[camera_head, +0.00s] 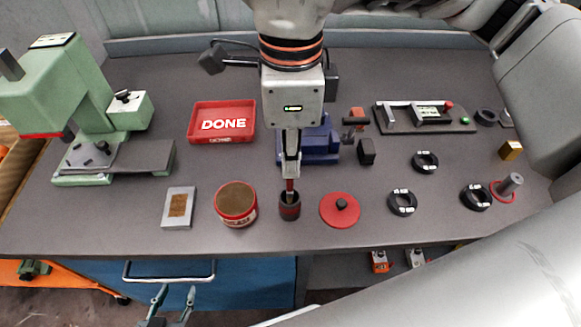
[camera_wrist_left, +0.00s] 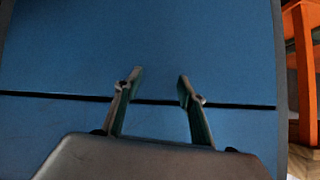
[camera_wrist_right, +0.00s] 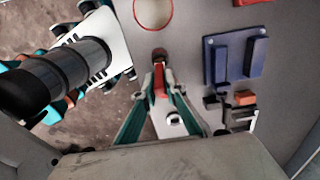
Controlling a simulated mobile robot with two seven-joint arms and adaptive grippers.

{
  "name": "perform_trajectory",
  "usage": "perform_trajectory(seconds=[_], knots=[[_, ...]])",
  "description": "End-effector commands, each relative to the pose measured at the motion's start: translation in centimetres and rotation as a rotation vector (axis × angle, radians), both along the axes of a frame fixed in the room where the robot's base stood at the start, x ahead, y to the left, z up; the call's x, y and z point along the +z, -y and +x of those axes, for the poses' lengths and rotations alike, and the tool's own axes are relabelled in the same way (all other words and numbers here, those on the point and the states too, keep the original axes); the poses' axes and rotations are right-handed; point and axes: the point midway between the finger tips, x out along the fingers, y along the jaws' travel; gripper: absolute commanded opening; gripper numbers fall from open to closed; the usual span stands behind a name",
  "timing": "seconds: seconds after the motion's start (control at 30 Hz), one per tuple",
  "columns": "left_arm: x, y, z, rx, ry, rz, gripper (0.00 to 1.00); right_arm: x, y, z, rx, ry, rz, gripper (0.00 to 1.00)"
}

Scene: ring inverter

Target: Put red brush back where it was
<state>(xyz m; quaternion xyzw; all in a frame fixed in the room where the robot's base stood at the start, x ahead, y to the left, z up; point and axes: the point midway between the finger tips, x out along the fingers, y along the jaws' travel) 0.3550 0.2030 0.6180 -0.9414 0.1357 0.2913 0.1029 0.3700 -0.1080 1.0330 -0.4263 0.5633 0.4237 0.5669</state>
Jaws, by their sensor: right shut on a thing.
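My right gripper (camera_head: 290,172) points straight down above the table and is shut on the red brush (camera_head: 290,186). The brush also shows as a red handle between the fingertips in the right wrist view (camera_wrist_right: 160,80). Its lower end is at the mouth of a small dark cup (camera_head: 289,211) with a reddish band; it seems to be inside, but how deep is hidden. The cup also shows just beyond the fingertips in the right wrist view (camera_wrist_right: 159,53). My left gripper (camera_head: 172,310) is open and empty, low in front of the blue drawer front (camera_wrist_left: 150,50).
A grease tin (camera_head: 236,203) stands left of the cup and a red round lid (camera_head: 340,210) lies right of it. A blue fixture (camera_head: 320,150) stands behind. The red DONE tray (camera_head: 222,107), a green press (camera_head: 85,100) and several black rings (camera_head: 402,202) are farther off.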

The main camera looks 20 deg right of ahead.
Motion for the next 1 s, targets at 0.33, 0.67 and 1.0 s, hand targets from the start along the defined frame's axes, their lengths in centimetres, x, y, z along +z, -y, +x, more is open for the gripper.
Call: perform_trajectory(seconds=[0.33,0.67,1.0], knots=[[-0.3,0.0,-0.1,0.001,-0.002,0.001,0.4,-3.5,0.0,0.0,0.001,-0.001,0.0,0.0],[-0.7,-0.1,-0.2,0.001,-0.005,0.003,0.4,-3.9,0.0,0.0,0.002,-0.001,0.0,0.14],[-0.5,-0.1,0.0,0.001,-0.002,0.004,0.4,-3.8,0.0,0.0,0.001,0.0,0.0,0.28]])
